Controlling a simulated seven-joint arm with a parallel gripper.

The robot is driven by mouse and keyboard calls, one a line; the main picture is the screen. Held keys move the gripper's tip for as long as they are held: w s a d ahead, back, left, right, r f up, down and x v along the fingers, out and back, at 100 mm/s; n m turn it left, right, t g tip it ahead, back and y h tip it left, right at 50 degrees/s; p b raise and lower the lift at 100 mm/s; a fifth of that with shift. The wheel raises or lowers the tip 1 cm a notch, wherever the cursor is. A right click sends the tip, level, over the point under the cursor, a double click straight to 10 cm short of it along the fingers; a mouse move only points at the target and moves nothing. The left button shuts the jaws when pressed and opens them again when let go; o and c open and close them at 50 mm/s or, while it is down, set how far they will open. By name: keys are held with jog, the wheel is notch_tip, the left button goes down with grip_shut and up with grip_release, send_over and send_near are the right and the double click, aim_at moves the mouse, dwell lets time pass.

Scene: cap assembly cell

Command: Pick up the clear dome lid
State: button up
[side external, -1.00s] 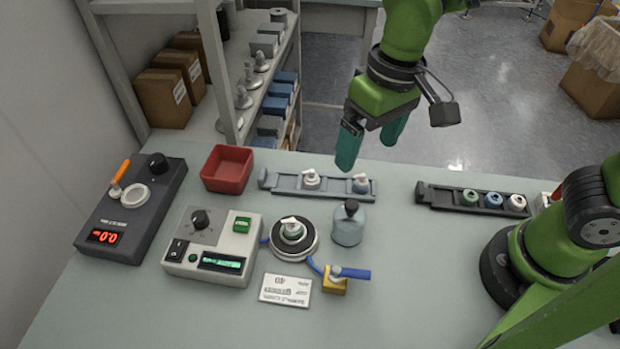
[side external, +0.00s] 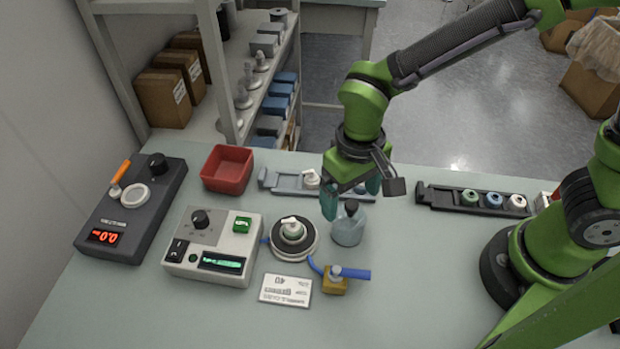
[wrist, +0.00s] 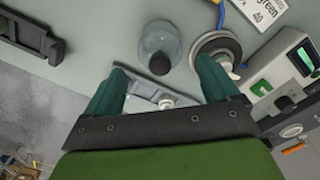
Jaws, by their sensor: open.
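The clear dome lid (side external: 347,230) stands on the table and has a dark knob on top. It is right of a round dark-topped stand (side external: 309,246). In the wrist view the lid (wrist: 158,36) lies just beyond my fingertips, its dark knob roughly between their lines. My gripper (side external: 350,203) is open and points down, its two teal fingers apart and empty. In the side view it appears above and slightly behind the lid. The wrist view also shows both fingers (wrist: 161,68) apart. I cannot tell whether either finger touches the lid.
A grey rack (side external: 285,184) with pump caps stands behind, partly hidden by my gripper. The stand holds a white cap (side external: 292,227). A yellow block (side external: 335,286) with a blue handle is in front. A black rack (side external: 450,199) with coloured caps stands right.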

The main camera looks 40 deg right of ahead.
jog(key=f, duration=0.5)
jog(key=shift+s, duration=0.2)
jog(key=shift+c, duration=0.3)
jog(key=shift+a, duration=0.1)
jog(key=c, duration=1)
jog(key=shift+o, duration=0.2)
notch_tip(320, 180, up, 9)
jog(key=shift+f, duration=0.15)
jog(key=shift+a, duration=0.25)
jog(key=w+a, duration=0.1)
jog(key=a, duration=0.1)
jog(key=w+a, duration=0.2)
jog(key=a, duration=0.1)
jog(key=w+a, duration=0.1)
jog(key=a, duration=0.2)
jog(key=shift+w+a+r, duration=0.1)
jog(key=shift+w+r, duration=0.1)
jog(key=shift+r, duration=0.05)
jog(key=shift+w+a+r, duration=0.15)
jog(key=shift+w, duration=0.05)
jog(key=shift+f, duration=0.65)
